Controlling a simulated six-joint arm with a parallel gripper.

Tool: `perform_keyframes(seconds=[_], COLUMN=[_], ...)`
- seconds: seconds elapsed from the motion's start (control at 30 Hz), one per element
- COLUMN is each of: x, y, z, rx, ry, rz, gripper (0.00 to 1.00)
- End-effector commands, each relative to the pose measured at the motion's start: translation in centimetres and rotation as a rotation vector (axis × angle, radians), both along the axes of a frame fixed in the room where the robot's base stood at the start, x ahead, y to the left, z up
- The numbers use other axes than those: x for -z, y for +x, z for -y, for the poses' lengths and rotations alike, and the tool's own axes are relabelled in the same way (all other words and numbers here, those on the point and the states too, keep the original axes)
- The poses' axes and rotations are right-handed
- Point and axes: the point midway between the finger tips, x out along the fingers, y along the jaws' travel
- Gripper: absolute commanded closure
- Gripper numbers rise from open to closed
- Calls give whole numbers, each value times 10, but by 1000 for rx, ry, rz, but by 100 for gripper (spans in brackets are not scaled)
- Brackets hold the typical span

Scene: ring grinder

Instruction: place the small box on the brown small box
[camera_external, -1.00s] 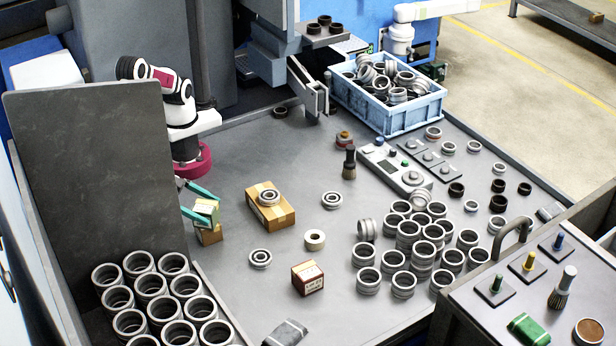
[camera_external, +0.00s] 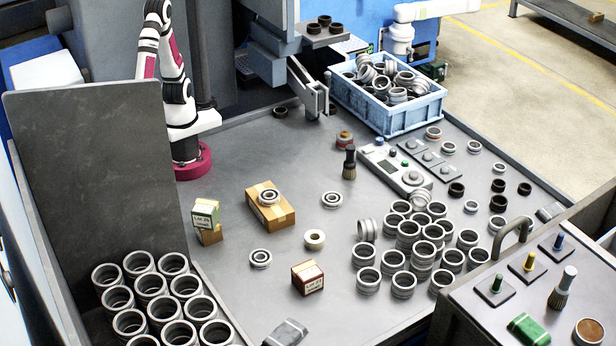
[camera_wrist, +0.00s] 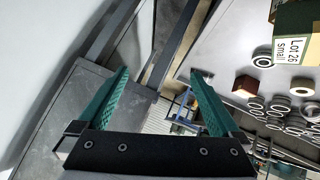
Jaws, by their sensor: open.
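The small box (camera_external: 206,213), green and tan with a white label, rests on top of the brown small box (camera_external: 211,235) at the left of the table. It looks slightly turned relative to the box under it. In the wrist view the small box (camera_wrist: 295,48) shows at the upper right, its label reading "Lot 26 small". My gripper (camera_wrist: 160,80) is open, with nothing between its two green fingers, and is apart from both boxes. In the external view the gripper itself is hidden; my arm stands raised at the upper left.
A tan box (camera_external: 270,213) with a bearing ring on top lies to the right. A red-brown box (camera_external: 307,277) stands nearer the front. Many metal rings fill the front left and right centre. A grey upright panel (camera_external: 95,170) stands left of the boxes. A blue crate (camera_external: 388,108) is at the back.

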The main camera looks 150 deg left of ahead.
Motion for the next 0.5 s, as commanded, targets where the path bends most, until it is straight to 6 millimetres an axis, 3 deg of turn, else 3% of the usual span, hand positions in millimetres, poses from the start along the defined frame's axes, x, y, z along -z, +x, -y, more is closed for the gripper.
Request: perform_keyframes(seconds=[0.03,0.07,0.13,0.2,0.3,0.4,0.5], x=[-17,-22,-21,-13,-8,-11,-14], y=[-12,-28,-74,-126,-188,-225,-240], z=[-13,-24,-65,-122,-198,-243,-260], rx=[140,237,420,528,573,567,562], ry=[-4,20,131,290,490,608,653], rz=[-34,-71,-190,-345,-559,-699,-759], gripper=[0,0,0,0,0,0,0])
